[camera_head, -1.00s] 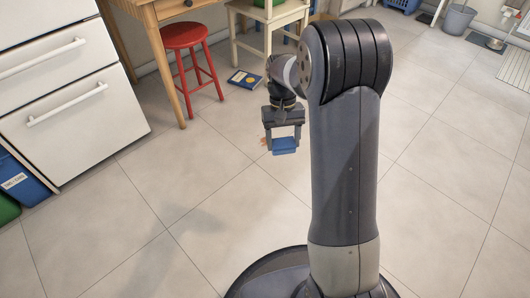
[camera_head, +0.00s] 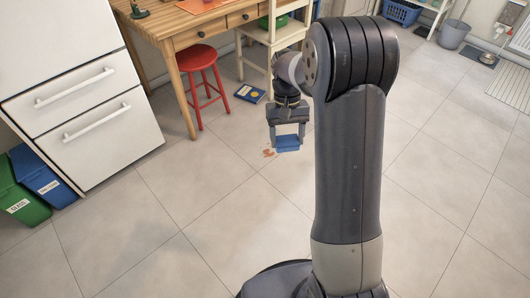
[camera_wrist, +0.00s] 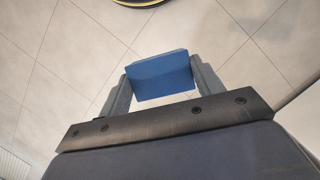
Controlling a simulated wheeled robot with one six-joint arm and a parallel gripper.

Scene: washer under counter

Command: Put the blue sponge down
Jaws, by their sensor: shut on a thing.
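The blue sponge (camera_head: 287,143) is a small blue block held between the fingertips of my gripper (camera_head: 287,138) in the head view. My gripper points down and is shut on the sponge, which appears to be above the tiled floor. In the wrist view the sponge (camera_wrist: 160,76) sits between the two grey fingers of my gripper (camera_wrist: 160,80), with floor tiles behind it. The exact height of the sponge over the floor is hard to tell.
A small brownish patch (camera_head: 268,153) lies on the floor just left of the sponge. A red stool (camera_head: 197,54), a wooden table (camera_head: 180,28) and a dark blue book (camera_head: 249,93) are behind. Blue and green bins (camera_head: 42,180) stand at left. Open floor lies in front.

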